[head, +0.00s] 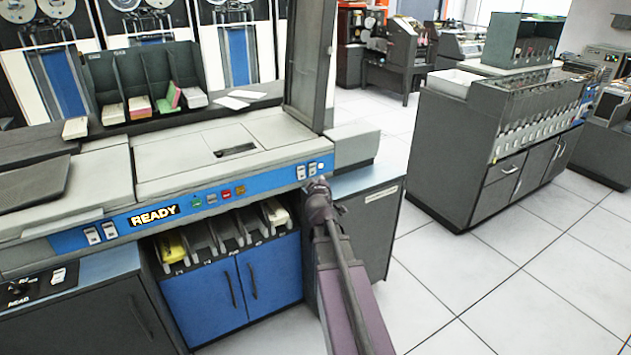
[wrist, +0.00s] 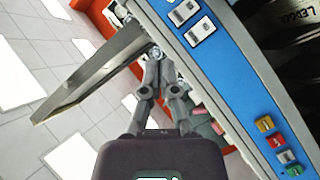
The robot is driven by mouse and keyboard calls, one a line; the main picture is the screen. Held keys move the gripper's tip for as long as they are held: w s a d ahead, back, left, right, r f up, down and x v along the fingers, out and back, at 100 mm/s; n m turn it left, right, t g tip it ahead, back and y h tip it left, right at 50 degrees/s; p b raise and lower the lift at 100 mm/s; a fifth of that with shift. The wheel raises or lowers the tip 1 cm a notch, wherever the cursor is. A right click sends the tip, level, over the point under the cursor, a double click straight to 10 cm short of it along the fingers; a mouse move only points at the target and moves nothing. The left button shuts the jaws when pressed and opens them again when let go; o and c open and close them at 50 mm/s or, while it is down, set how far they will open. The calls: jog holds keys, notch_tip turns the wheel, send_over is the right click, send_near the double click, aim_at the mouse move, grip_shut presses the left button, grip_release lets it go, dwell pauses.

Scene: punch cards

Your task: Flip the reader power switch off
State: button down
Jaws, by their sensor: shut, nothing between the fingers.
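The card reader's blue front panel (head: 255,182) carries a lit READY sign (head: 155,215). Another pair of white rockers (head: 101,233) is left of the sign. Which switch is the reader power cannot be read.
Coloured buttons (head: 212,195) sit mid-panel. Below are a card stacker (head: 222,235) and blue doors (head: 235,285). A lower panel (head: 38,285) with a switch is at left. A grey cabinet (head: 480,160) stands right, with clear floor (head: 500,270) before it.

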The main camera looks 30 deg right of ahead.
aim_at(312, 167)
jog(key=d+f+n+t+y+b, duration=0.6)
jog(key=n+b, duration=0.6)
jog(key=n, duration=0.2)
jog(key=shift+w+d+f+y+b, duration=0.3)
jog(key=shift+f+y, duration=0.45)
jog(key=shift+y, duration=0.45)
jog(key=w, duration=0.4)
jog(key=w+r+p, duration=0.1)
jog(key=w, duration=0.4)
jog(key=w+r+p, duration=0.1)
jog(key=w, duration=0.3)
jog(key=shift+w, duration=0.4)
jog(key=shift+w+r, duration=0.1)
jog(key=shift+w, duration=0.15)
jog(key=shift+s, duration=0.1)
